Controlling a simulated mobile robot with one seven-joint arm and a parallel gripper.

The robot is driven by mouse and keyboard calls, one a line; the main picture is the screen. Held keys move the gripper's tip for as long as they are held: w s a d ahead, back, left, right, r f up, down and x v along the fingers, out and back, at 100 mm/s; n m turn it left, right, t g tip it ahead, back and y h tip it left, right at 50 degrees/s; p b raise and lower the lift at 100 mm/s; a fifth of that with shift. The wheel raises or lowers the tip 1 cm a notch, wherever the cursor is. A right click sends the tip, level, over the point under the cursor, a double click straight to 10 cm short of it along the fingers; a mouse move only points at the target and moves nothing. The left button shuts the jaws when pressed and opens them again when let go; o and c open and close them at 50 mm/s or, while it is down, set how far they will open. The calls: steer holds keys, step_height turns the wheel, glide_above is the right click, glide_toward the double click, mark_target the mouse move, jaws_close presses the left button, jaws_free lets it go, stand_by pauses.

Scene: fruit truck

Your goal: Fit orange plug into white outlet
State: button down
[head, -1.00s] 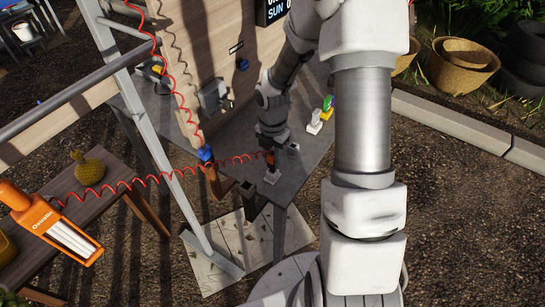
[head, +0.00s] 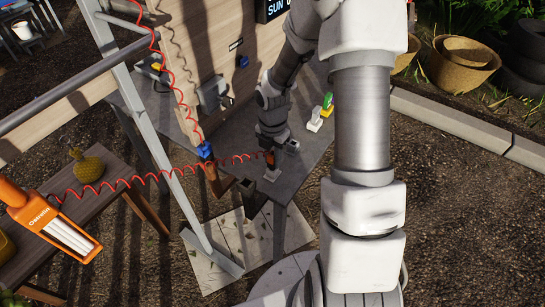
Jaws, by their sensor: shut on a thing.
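The orange plug (head: 270,160) is at the tip of my gripper (head: 271,151), which points down and is shut on it. A red coiled cable (head: 150,178) runs from the plug to the left, to an orange lamp (head: 50,222). A small white outlet (head: 272,174) sits on the grey table near its front corner, directly below the plug. The plug's lower end is at or just above the outlet. I cannot tell whether it is inside, as the parts are small and the gripper hides some of them.
Farther back are a white block (head: 315,121) and a green plug (head: 327,101).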

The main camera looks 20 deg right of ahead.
steer(key=shift+f+b, duration=0.4)
steer(key=shift+f, duration=0.25)
stand_by(0.3)
stand_by(0.5)
steer(key=c, duration=0.6)
jaws_free()
